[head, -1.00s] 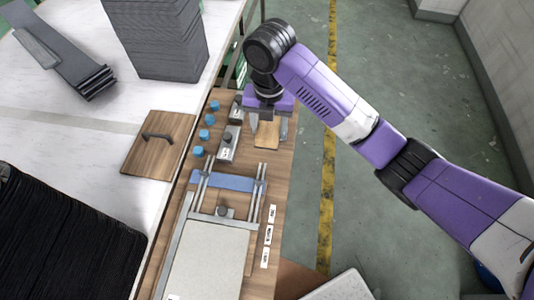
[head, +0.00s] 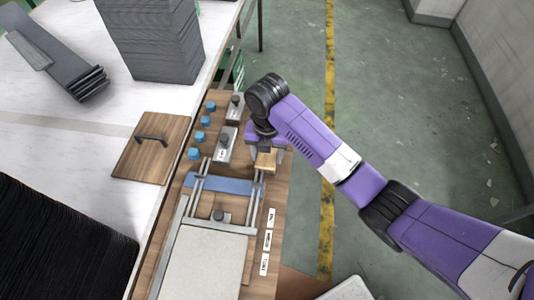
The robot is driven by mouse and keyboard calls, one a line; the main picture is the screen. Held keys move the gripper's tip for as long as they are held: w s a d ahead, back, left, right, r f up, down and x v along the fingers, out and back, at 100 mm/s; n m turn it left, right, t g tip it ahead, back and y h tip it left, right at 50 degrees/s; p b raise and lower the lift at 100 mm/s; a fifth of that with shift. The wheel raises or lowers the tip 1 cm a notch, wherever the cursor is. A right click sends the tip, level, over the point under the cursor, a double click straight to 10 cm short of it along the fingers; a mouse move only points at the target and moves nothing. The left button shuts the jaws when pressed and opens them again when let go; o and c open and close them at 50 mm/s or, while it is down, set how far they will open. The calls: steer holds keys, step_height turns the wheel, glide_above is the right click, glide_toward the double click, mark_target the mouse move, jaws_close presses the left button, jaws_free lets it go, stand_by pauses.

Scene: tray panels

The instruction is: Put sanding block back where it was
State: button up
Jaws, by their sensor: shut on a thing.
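A small tan block (head: 266,161), seemingly the sanding block, is between the fingers of my gripper (head: 265,154) in the head view. The gripper is shut on it, pointing down at the right side of the wooden board (head: 276,190). The wrist hides the block's upper part. I cannot tell whether the block touches the board or hangs just above it.
Left of the gripper are grey blocks with black knobs (head: 226,146) and several blue pieces (head: 201,136). A blue bar on rails (head: 218,184) and a pale plate (head: 205,262) lie nearer. White labels (head: 267,241) line the right edge. A wooden lid (head: 151,148) lies left.

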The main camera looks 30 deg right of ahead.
steer(key=shift+f, duration=0.1)
steer(key=o, duration=1.3)
step_height(320, 180, up, 12)
steer(key=p, duration=0.2)
steer(key=shift+p, duration=0.4)
